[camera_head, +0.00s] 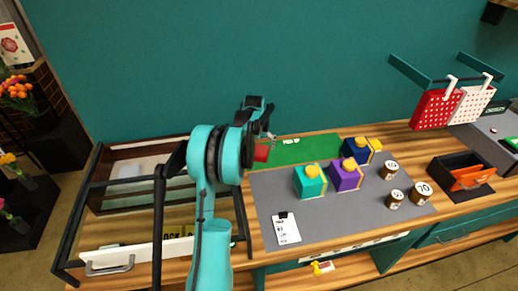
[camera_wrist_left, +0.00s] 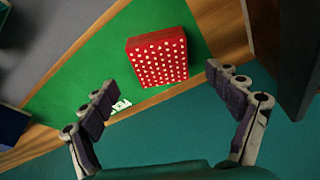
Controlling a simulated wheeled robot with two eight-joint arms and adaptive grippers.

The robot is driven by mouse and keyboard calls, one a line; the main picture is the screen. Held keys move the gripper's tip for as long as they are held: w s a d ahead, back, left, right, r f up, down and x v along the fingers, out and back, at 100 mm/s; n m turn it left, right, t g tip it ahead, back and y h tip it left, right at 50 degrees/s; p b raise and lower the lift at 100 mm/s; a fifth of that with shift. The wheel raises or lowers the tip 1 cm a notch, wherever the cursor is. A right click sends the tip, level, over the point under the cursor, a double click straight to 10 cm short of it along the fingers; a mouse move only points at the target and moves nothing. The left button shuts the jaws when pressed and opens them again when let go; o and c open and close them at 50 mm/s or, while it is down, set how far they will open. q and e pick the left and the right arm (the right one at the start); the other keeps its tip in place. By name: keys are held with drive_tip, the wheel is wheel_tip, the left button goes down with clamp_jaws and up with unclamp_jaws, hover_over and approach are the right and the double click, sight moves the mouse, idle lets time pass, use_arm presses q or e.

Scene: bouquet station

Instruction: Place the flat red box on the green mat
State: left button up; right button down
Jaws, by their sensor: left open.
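The flat red box (camera_wrist_left: 157,60) with white dots lies on the green mat (camera_wrist_left: 85,70) in the left wrist view, close to one edge of the mat. In the head view only part of the red box (camera_head: 261,153) shows at the left end of the green mat (camera_head: 310,150), because my left arm covers the rest. My left gripper (camera_head: 265,128) is above that end of the mat. In the left wrist view its two fingers (camera_wrist_left: 160,85) are spread apart, with the box beyond them and nothing between them. My right gripper is out of view.
An open drawer (camera_head: 130,245) is at left. Red and white dotted bags (camera_head: 434,110) hang at right. A dark bin (camera_head: 455,172) stands below.

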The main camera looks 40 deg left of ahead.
use_arm(q)
drive_tip(key=a+v, duration=0.1)
drive_tip(key=v, duration=0.5)
drive_tip(key=s+d+r+m+t, duration=0.1)
drive_tip(key=s+d+r, duration=0.2)
drive_tip(key=d, duration=0.5)
drive_tip(key=s+d+r+m, duration=0.1)
drive_tip(key=s+d+r, duration=0.25)
drive_tip(key=d, duration=0.35)
drive_tip(key=s+d+r+m+t, duration=0.1)
drive_tip(key=s+d+r, duration=0.2)
drive_tip(key=d, duration=0.5)
drive_tip(key=s+d+f+m+t, duration=0.1)
drive_tip(key=s+d+f, duration=0.1)
drive_tip(key=s+d, duration=0.4)
drive_tip(key=s+d+f+m+t+h, duration=0.1)
drive_tip(key=s+d+f, duration=0.1)
drive_tip(key=s+d, duration=0.5)
drive_tip(key=shift+s+f+m+h+p, duration=0.3)
drive_tip(key=shift+s+m+p, duration=0.15)
drive_tip(key=shift+s, duration=0.8)
drive_tip(key=shift+d, duration=0.1)
